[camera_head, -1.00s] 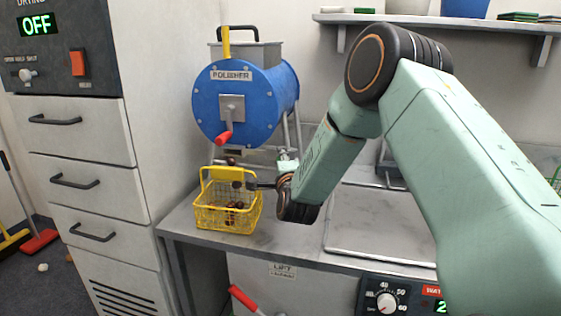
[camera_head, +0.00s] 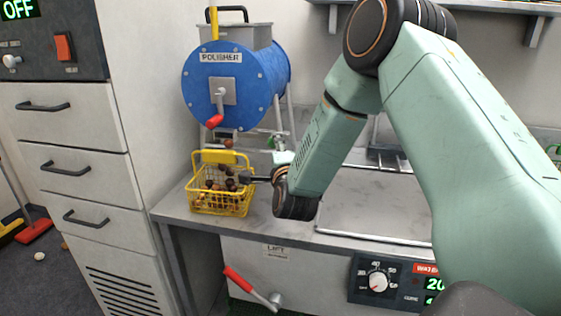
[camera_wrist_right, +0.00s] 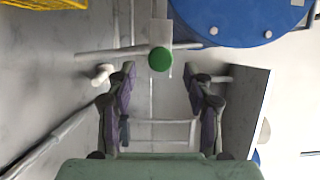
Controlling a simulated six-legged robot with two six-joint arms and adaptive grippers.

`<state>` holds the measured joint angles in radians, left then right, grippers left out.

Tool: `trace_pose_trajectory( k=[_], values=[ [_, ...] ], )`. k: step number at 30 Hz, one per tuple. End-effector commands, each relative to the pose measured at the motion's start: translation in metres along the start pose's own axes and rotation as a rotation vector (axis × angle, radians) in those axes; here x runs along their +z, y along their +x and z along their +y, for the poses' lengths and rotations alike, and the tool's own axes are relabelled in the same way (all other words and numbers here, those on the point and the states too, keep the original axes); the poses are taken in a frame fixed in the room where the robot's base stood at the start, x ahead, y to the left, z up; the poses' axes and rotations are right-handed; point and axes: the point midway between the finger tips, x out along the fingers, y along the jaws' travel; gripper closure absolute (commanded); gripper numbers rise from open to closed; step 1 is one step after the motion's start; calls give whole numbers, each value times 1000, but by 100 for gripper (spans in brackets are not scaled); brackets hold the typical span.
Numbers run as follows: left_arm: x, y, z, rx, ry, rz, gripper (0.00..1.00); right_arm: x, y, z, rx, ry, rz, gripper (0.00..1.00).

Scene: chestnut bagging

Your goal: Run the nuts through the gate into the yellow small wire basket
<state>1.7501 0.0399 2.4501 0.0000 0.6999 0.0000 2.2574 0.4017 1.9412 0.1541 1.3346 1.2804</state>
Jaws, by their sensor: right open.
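The yellow wire basket (camera_head: 222,208) stands upright on the grey bench under the blue polisher (camera_head: 228,88), its handle raised. Several brown nuts (camera_head: 212,184) lie in it, and one nut (camera_head: 228,143) shows above it at the polisher's underside. My right gripper (camera_head: 250,178) is by the basket's right side, partly hidden by its own wrist; I cannot tell from here whether it touches. In the right wrist view, my right gripper (camera_wrist_right: 162,75) is open and empty, with a green round knob (camera_wrist_right: 160,59) on a rod ahead between its fingers. The basket's edge (camera_wrist_right: 45,3) shows top left.
A sink lid or tray (camera_head: 375,205) lies on the bench to the right. A white drawer cabinet (camera_head: 70,140) stands left. A red-handled lever (camera_head: 240,280) and a dial panel (camera_head: 378,278) sit on the bench front. A nut-like object (camera_head: 39,256) lies on the floor.

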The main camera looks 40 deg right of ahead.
Motion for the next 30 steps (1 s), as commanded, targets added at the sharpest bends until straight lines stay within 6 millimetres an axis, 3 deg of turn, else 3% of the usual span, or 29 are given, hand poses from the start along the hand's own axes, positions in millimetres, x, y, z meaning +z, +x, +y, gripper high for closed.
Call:
trace_pose_trajectory(
  k=[6, 12, 30],
  values=[
    [0, 0, 0, 0, 0, 0, 100, 2, -40, 0, 2, -1, -1, 48],
    [0, 0, 0, 0, 0, 0, 100, 2, -64, 0, 1, -2, -1, 48],
    [0, 0, 0, 0, 0, 0, 100, 2, -72, 0, 0, -1, 0, 48]
  ],
)
